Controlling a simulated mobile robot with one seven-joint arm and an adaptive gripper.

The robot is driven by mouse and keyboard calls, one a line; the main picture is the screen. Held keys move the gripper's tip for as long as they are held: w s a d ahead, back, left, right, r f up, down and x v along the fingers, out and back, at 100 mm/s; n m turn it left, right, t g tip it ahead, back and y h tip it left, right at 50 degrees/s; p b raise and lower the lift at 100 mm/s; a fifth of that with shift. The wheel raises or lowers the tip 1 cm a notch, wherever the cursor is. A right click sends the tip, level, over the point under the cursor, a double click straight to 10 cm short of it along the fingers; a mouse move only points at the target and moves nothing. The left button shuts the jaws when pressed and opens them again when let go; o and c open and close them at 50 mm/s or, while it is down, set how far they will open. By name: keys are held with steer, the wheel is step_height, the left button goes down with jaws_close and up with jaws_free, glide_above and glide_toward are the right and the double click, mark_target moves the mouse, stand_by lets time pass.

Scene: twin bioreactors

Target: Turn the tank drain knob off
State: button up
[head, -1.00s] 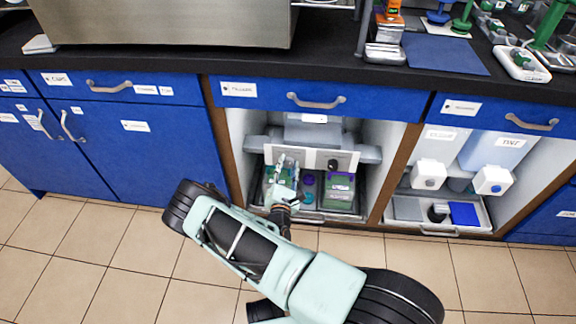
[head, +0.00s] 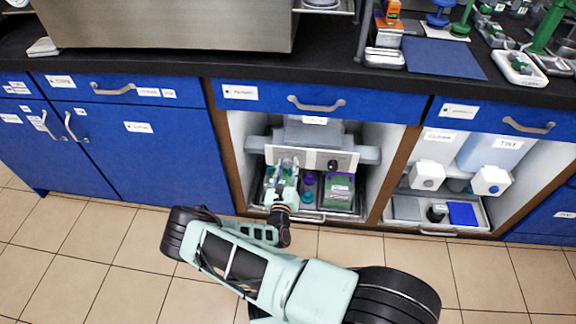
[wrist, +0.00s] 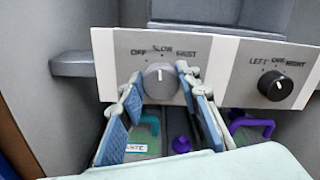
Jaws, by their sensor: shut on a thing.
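A light control panel (wrist: 215,50) in the open cabinet bay carries a grey round knob (wrist: 160,84) marked OFF, SLOW and FAST. The knob's white line points up, near SLOW. A black knob (wrist: 276,86) marked LEFT, OFF and RIGHT sits to its right on the same panel. My gripper (wrist: 161,92) has its blue-padded fingers on either side of the grey knob, shut on it. In the head view my gripper (head: 284,168) covers the left part of the panel and hides the grey knob.
Below the panel is a tray with green-and-purple containers (head: 339,190). The bay's side walls and grey side arms (head: 369,155) are close by. The tiled floor (head: 110,270) is open.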

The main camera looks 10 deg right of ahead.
steer(key=n, duration=0.3)
steer(key=shift+n, duration=2.2)
steer(key=o, duration=1.2)
steer(key=shift+c, duration=0.2)
step_height(320, 180, up, 10)
